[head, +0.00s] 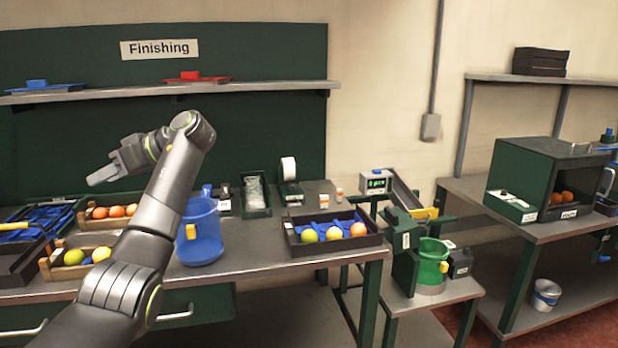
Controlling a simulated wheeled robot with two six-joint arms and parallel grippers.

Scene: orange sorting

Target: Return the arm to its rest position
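My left arm rises from the bottom left of the head view and bends at the elbow. My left gripper (103,172) points left, in the air above the crate of oranges. One finger shows plainly; the gap between the fingers cannot be made out. I see nothing held in it. My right gripper is not in view. A wooden crate (125,223) with several oranges stands below the gripper.
A blue bucket (200,240) stands right beside my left forearm. A shelf (170,92) runs along the back above the bench. A green bucket (431,268) stands on a lower stand at right. A dark box (545,180) with oranges sits on the far-right table.

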